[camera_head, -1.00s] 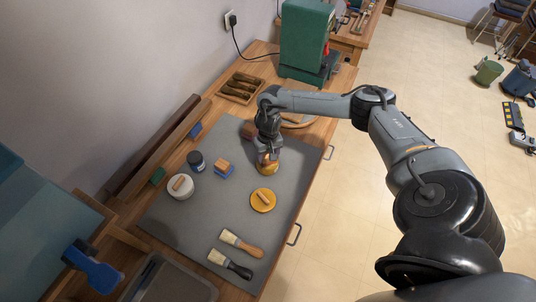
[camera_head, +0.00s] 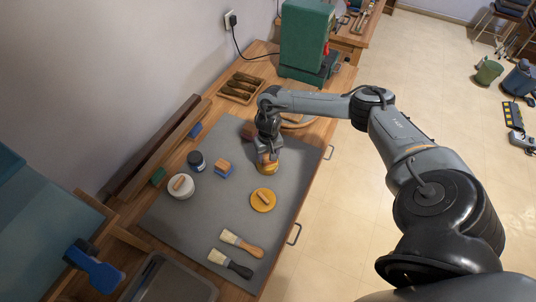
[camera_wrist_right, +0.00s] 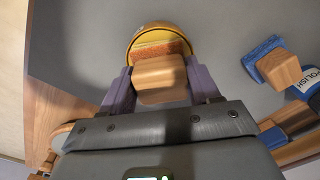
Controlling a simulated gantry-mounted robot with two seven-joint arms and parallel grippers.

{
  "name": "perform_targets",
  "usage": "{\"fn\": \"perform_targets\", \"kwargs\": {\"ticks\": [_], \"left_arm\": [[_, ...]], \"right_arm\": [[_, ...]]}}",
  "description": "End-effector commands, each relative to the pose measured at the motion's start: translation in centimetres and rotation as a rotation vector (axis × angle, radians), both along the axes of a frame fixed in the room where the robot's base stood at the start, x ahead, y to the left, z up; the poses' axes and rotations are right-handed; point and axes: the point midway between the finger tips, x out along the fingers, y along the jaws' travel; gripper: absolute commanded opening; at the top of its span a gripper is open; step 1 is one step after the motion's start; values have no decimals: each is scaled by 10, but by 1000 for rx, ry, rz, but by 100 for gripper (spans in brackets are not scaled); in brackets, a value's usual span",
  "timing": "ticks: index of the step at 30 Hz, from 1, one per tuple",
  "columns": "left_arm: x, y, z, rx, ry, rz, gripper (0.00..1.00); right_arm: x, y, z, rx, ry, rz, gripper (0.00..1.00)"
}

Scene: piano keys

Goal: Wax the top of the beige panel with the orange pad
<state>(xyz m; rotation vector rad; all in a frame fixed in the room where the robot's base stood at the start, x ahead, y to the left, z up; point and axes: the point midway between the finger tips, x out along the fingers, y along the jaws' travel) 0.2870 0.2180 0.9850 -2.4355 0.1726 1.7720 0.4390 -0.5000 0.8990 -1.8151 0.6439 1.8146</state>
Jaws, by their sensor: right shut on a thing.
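My right gripper (camera_head: 267,155) is over the grey mat, at its right side. In the right wrist view its purple fingers (camera_wrist_right: 160,85) are shut on the wooden handle (camera_wrist_right: 160,78) of a pad. I cannot tell whether the pad touches the inside of the tin. I cannot make out the beige panel for certain. My left gripper does not show.
The mat's middle is clear.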

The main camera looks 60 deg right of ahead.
Motion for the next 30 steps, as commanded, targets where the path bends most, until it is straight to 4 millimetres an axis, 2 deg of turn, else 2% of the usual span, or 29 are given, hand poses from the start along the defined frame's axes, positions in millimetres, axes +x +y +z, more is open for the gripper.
{"fn": "perform_targets", "kwargs": {"ticks": [30], "left_arm": [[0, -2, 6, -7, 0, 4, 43]], "right_arm": [[-1, -1, -2, -2, 2, -1, 28]]}}
